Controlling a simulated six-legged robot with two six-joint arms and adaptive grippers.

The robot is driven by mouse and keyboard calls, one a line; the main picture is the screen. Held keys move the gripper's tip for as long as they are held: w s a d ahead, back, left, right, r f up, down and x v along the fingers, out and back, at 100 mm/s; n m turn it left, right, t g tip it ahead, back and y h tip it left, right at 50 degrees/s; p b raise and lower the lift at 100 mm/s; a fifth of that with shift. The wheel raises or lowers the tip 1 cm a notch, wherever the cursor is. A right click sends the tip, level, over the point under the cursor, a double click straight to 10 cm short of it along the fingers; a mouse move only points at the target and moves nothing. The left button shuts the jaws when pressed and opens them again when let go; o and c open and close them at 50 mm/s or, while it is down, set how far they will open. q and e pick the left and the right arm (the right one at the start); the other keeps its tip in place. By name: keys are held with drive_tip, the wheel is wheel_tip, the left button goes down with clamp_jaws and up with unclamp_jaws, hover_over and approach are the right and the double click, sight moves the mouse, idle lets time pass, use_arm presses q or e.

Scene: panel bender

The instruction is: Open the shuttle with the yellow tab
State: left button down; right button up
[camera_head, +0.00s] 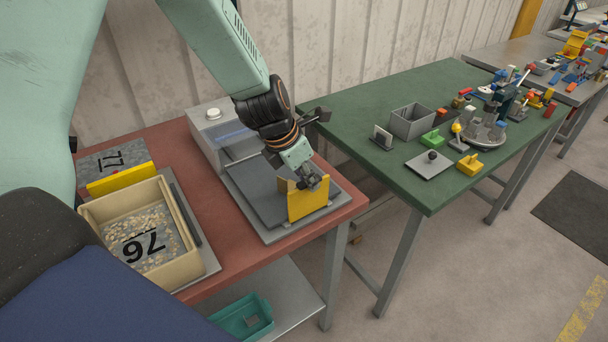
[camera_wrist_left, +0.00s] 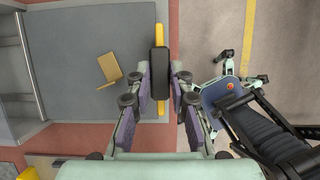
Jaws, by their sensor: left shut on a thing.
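A grey shuttle tray (camera_head: 255,190) lies on the red-brown table, with a dark flat plate in it. An upright yellow tab (camera_head: 308,203) stands at its right edge. In the wrist view the tab is a thin yellow strip (camera_wrist_left: 159,35) seen from above, with a black grip (camera_wrist_left: 159,75) on it. My left gripper (camera_head: 312,182) is at the top of the tab, shut on the black grip; it also shows in the wrist view (camera_wrist_left: 160,82). A small tan piece (camera_wrist_left: 109,68) lies on the plate.
A cream bin (camera_head: 93,219) marked 76 and a second yellow panel (camera_head: 122,178) stand at the left. A grey machine box (camera_head: 214,125) sits behind the tray. A green table (camera_head: 365,118) with small parts is at the right, across a gap.

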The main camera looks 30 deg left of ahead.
use_arm(q)
drive_tip(key=shift+w+r, duration=0.1)
drive_tip(key=shift+w, duration=0.05)
drive_tip(key=c, duration=1.6)
unclamp_jaws()
drive_tip(key=shift+c, duration=0.2)
drive_tip(key=o, duration=0.4)
drive_tip(key=shift+o, duration=0.2)
drive_tip(key=v, duration=1.2)
